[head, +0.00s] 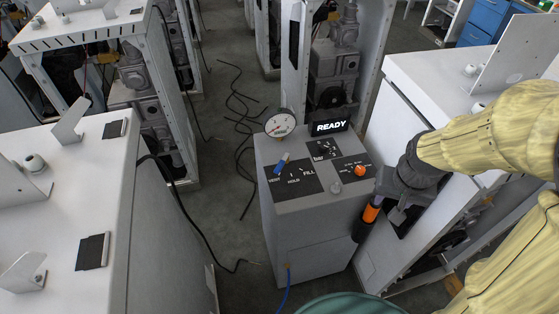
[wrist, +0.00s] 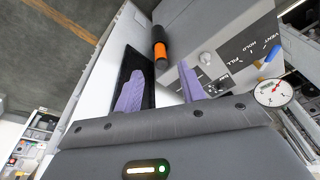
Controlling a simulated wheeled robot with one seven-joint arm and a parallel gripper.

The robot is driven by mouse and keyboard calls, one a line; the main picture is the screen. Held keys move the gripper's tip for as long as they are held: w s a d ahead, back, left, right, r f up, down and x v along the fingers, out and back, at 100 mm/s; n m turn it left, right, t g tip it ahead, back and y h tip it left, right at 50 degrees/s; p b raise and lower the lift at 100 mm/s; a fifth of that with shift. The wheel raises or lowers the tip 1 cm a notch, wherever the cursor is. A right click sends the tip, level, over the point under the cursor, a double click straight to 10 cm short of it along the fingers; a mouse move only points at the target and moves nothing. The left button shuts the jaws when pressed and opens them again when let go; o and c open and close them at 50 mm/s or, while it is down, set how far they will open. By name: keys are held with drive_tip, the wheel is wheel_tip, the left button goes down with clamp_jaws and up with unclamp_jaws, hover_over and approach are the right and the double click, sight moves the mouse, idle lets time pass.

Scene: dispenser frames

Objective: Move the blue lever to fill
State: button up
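The blue lever (head: 281,163) is on the black panel at the left of the grey dispenser's sloped top, above the labels VENT, HOLD and FILL.
The dispenser (head: 310,240) has a round gauge (head: 280,123), a READY display (head: 329,127), an orange knob (head: 359,171) and a grey knob (head: 336,187). A black and orange cylinder (wrist: 160,43) hangs on its right side. White cabinets flank it; cables lie on the floor.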

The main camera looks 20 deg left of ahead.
drive_tip(key=w+a+r+p, duration=0.2)
drive_tip(key=w+a, duration=0.7)
drive_tip(key=m+g+p, duration=0.2)
drive_tip(key=p, duration=0.1)
hover_over(279, 166)
drive_tip(key=shift+r, duration=0.15)
drive_tip(key=shift+s, duration=0.1)
drive_tip(key=shift+n, duration=0.3)
wheel_tip(279, 166, down, 17)
drive_tip(key=p, duration=0.4)
drive_tip(key=shift+f, duration=0.2)
clamp_jaws()
